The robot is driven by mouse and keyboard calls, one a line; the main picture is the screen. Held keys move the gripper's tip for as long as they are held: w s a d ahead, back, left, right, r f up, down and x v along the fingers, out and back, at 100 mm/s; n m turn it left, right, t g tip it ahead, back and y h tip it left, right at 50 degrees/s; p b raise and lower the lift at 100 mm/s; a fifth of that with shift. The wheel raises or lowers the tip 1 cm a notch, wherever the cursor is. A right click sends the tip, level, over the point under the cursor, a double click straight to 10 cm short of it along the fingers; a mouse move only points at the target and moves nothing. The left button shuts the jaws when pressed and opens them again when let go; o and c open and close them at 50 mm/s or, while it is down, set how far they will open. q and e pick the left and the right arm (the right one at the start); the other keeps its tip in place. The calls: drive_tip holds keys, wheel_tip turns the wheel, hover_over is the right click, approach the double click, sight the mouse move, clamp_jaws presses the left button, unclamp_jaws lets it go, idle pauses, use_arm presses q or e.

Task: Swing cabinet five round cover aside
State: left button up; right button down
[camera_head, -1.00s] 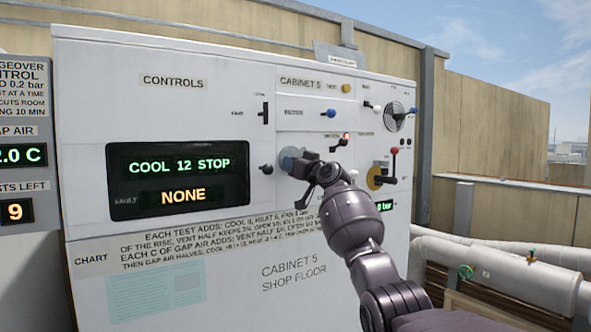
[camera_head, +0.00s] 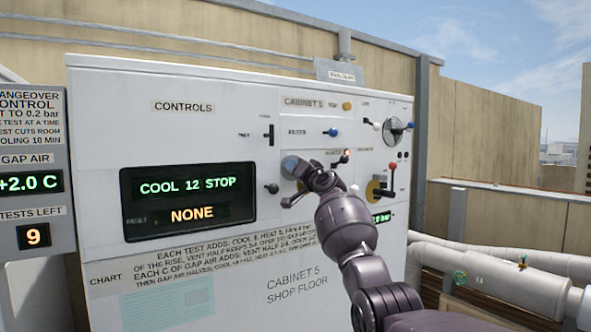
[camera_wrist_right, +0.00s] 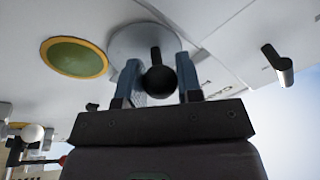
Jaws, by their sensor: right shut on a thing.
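The cabinet five panel (camera_head: 296,125) fills the middle of the head view. My right gripper (camera_head: 299,172) is at its front, beside a blue-grey round cover (camera_head: 290,164) that it partly hides. In the right wrist view the cover is a pale grey disc (camera_wrist_right: 128,42) with a black knob (camera_wrist_right: 158,78). The fingers of my right gripper (camera_wrist_right: 157,82) are shut on this knob, one on each side. A green disc with a yellow rim (camera_wrist_right: 75,57) shows beside the cover, uncovered in that view. My left gripper is not in view.
A black knob (camera_head: 271,188) is just left of the gripper. The display reads COOL 12 STOP (camera_head: 189,187). Pipes (camera_head: 490,270) run at lower right.

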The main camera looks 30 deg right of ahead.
drive_tip(key=shift+r, duration=0.2)
drive_tip(key=c, duration=0.8)
unclamp_jaws()
drive_tip(key=shift+f, duration=0.1)
drive_tip(key=shift+s+f, duration=0.1)
drive_tip(key=shift+s, duration=0.1)
drive_tip(key=shift+b+v, duration=0.75)
drive_tip(key=shift+v, duration=4.5)
